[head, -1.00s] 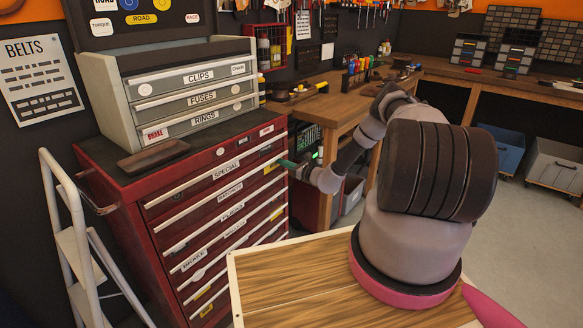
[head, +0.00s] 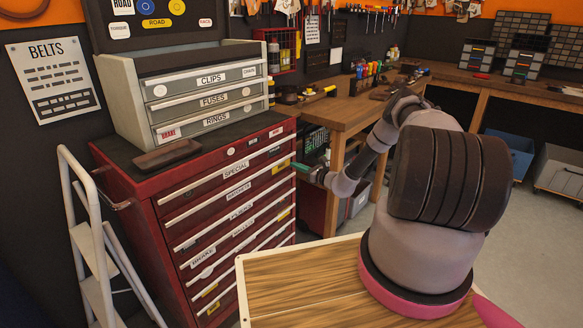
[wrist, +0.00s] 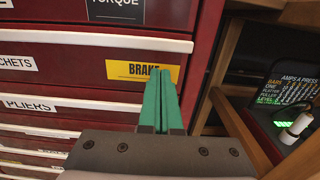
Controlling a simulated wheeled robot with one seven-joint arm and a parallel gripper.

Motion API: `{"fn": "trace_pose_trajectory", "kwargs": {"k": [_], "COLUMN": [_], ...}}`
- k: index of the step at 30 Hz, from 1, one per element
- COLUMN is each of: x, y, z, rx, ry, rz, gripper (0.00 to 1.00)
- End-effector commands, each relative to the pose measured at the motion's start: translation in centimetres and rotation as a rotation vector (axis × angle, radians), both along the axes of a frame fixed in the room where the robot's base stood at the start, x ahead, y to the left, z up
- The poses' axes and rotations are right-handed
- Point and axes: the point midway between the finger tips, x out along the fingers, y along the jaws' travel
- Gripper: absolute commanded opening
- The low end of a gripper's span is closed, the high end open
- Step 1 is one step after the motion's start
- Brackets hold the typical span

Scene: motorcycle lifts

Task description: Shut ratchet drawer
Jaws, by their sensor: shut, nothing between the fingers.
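The ratchet drawer (head: 240,193) is the second drawer down in the red tool cabinet, below the one labelled SPECIAL. In the wrist view its front (wrist: 70,65) shows the end of its label at the left and a yellow BRAKE label at the right. It looks about in line with the other drawer fronts, with no clear gap. My gripper (head: 295,166) is at the cabinet's right front edge. Its green fingers (wrist: 162,98) are shut and empty. They overlap the BRAKE label in the wrist view; I cannot tell if they touch the front.
A wooden workbench (head: 345,112) stands right of the cabinet, with a display (wrist: 280,100) below it. A white stepladder (head: 92,235) stands at the left. A wooden-topped surface (head: 290,275) lies in front. Open floor shows at the right.

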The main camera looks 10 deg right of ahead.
Motion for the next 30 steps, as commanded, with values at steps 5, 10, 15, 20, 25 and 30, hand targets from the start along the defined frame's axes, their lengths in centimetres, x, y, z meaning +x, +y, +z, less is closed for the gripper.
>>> {"fn": "trace_pose_trajectory", "kwargs": {"k": [5, 10, 15, 20, 25, 30], "x": [-3.3, -6.1, -7.7, -8.3, -7.9, -7.9], "y": [-2.6, -4.5, -5.7, -6.1, -5.3, -2.6], "z": [-0.1, -0.2, -0.2, -0.1, 2.5, 9.7], "rx": [-0.001, 0.000, -0.002, -0.002, -0.047, -0.190], "ry": [0.004, 0.005, 0.004, 0.003, -0.021, -0.082], "rz": [-0.002, 0.000, 0.001, 0.001, 0.068, 0.262], "gripper": [0.00, 0.00, 0.00, 0.00, 0.00, 0.00]}}
